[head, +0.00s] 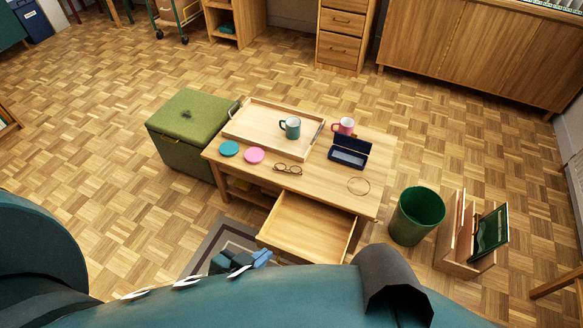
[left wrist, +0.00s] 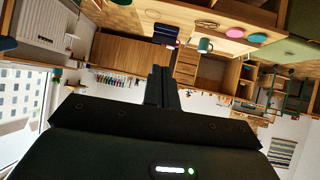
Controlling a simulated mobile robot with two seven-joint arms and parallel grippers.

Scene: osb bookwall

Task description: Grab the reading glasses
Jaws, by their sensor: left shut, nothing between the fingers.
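A pair of reading glasses (head: 288,168) with thin brown frames lies on the low wooden table (head: 310,185), near its front edge, between the pink coaster and the open dark blue case (head: 349,152). In the left wrist view, turned upside down, the glasses (left wrist: 205,24) show small near the top. My left gripper (head: 262,257) is in front of the table, low in the head view, apart from the glasses. Its fingers (left wrist: 161,72) are shut together and empty. My right gripper is not in view.
A tray (head: 262,107) with a green mug (head: 291,127) stands behind the glasses. A pink mug (head: 345,126), coasters (head: 254,155) and a thin ring-like item (head: 358,186) are also on the table. The front drawer (head: 300,228) is open. A green bin (head: 416,216) stands right.

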